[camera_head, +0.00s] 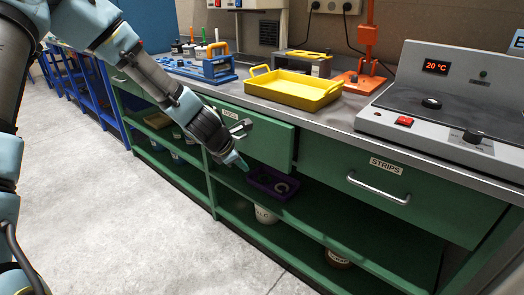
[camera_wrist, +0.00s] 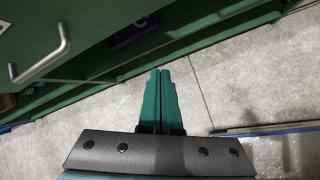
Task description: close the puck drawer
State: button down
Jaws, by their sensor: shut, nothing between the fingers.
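The green puck drawer (camera_head: 268,142) is under the counter in the head view, left of the strips drawer. Its front appears to stand out a little from the cabinet; my arm covers part of it and its label is only partly readable. Its metal handle (camera_head: 241,128) shows beside my wrist. My gripper (camera_head: 242,166) is shut and empty, low in front of the drawer and pointing down. In the wrist view the shut fingers (camera_wrist: 160,72) are apart from a silver handle (camera_wrist: 42,58) on a green front at upper left.
The closed-looking strips drawer (camera_head: 400,185) is to the right. A purple tray (camera_head: 272,183) sits on the open shelf below. The grey floor (camera_head: 130,215) in front is clear.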

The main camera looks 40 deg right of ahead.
notch_tip(320, 180, up, 6)
jog(key=w+n+h+b, duration=0.1)
jog(key=w+n+h, duration=0.1)
jog(key=n, duration=0.4)
jog(key=p, duration=0.1)
send_near(268, 149)
notch_tip(268, 149, down, 4)
jog(key=d, duration=0.1)
jog(key=d+p, duration=0.1)
jog(key=d, duration=0.1)
jog(key=shift+w+f+p, duration=0.15)
jog(key=shift+w+p, duration=0.15)
jog(key=shift+w, duration=0.05)
jog(key=shift+w+d+f, duration=0.15)
jog(key=shift+d, duration=0.3)
